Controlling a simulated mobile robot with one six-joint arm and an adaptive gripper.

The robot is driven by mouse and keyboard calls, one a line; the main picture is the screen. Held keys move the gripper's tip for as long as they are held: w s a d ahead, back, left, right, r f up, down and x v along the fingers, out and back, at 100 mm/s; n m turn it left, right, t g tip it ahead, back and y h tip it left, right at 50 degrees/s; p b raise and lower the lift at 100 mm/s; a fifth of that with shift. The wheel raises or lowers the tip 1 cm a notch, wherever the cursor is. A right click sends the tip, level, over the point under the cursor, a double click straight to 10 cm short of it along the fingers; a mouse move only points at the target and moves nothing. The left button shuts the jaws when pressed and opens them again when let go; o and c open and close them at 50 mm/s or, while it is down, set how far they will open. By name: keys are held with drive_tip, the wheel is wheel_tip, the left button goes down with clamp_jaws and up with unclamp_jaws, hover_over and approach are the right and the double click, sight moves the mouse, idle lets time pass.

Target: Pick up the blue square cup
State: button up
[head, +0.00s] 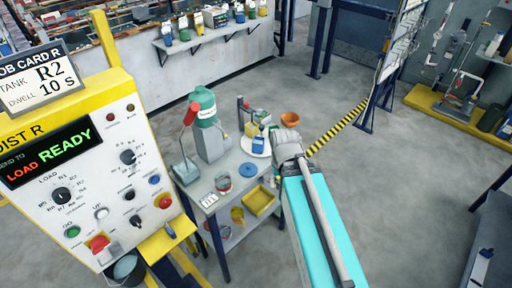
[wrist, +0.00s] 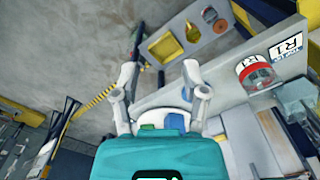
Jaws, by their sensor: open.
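The blue square cup (head: 258,144) stands on a round white plate (head: 252,153) at the back right of the small grey table in the head view. My gripper (head: 277,134) is just to the right of it, reaching in over the table's right edge. In the wrist view the two grey fingers (wrist: 162,78) are spread apart with a gap between them. A blue patch (wrist: 174,122) shows between the fingers near the gripper body; I cannot tell whether it is the cup. The fingertips are partly hidden in the head view.
A yellow cup (head: 251,129) stands close behind the blue cup, and an orange bowl (head: 290,119) is at the back right. A green machine (head: 205,110) stands at the left.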

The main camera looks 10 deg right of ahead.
drive_tip(key=shift+w+a, duration=0.1)
drive_tip(key=shift+a, duration=0.1)
